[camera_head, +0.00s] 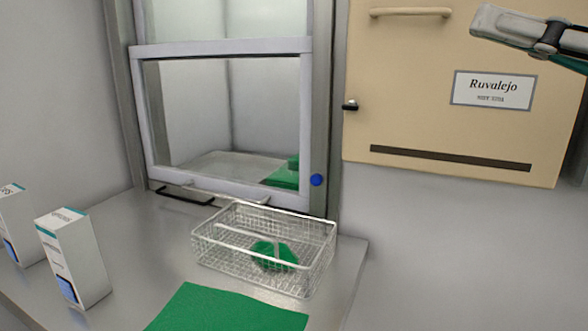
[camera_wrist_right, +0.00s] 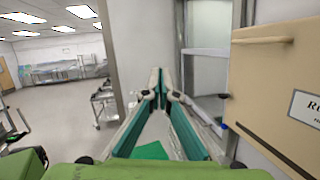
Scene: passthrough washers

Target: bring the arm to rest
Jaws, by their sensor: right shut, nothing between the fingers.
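My right gripper (camera_head: 490,22) shows at the top right corner of the head view, in front of the beige cabinet and well above the counter. In the right wrist view its two grey and teal fingers (camera_wrist_right: 161,78) come together at the tips, with nothing held between them. Only the front part of this gripper is in the head view; the arm behind it is cut off by the frame edge. My left gripper is not in either view.
A wire basket (camera_head: 210,262) holding a green item stands on the steel counter (camera_head: 150,235), before a pass-through window (camera_head: 220,47). A green cloth (camera_head: 225,310) and white boxes (camera_head: 78,255) are also there. The beige cabinet (camera_head: 410,75) hangs at right.

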